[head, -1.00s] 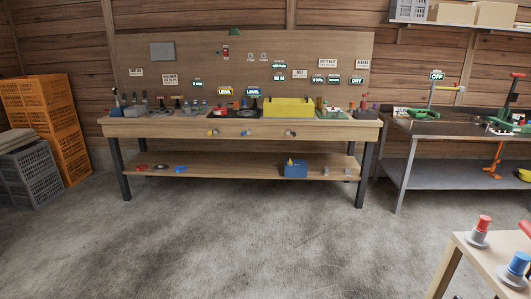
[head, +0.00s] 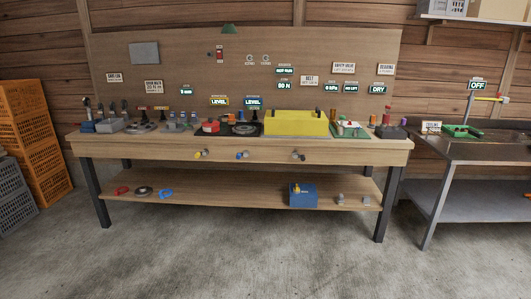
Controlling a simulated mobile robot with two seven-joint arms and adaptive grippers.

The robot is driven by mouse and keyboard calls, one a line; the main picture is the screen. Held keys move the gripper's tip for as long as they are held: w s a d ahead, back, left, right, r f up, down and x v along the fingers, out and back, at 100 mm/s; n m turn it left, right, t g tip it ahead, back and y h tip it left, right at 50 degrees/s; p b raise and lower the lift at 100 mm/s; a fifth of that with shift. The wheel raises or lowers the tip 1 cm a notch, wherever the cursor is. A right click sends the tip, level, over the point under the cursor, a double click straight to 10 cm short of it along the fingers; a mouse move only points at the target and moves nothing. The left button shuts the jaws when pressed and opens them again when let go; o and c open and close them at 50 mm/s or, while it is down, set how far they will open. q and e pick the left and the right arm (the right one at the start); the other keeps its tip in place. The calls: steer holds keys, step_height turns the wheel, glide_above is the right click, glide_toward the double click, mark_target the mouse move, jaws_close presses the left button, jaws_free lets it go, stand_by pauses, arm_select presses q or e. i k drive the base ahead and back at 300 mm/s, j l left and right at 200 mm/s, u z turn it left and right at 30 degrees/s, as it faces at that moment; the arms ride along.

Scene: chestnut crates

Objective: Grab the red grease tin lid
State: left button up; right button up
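Two red things could be the red grease tin lid, and I cannot tell which from here. A small flat red disc or ring (head: 122,190) lies at the left end of the workbench's lower shelf (head: 235,194). A red round piece (head: 211,127) sits on the bench top, left of a dark round plate. On the shelf, a grey ring (head: 144,191) and a blue ring (head: 166,193) lie to the right of the flat red piece. Neither of my grippers is in view.
The wooden workbench (head: 240,148) has dark legs and knobs along its front. A yellow box (head: 296,122) stands on top, and a blue box (head: 303,195) on the shelf. Orange crates (head: 38,170) stand left, a metal table (head: 470,150) right. The concrete floor in front is clear.

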mark_target(211, 122)
steer(key=i, duration=1.45)
steer(key=i+u, duration=0.1)
steer(key=i, duration=0.35)
steer(key=i+l+u, duration=0.1)
steer(key=i, duration=0.4)
steer(key=i+l+u, duration=0.1)
steer(key=i, duration=0.35)
steer(key=l, duration=0.1)
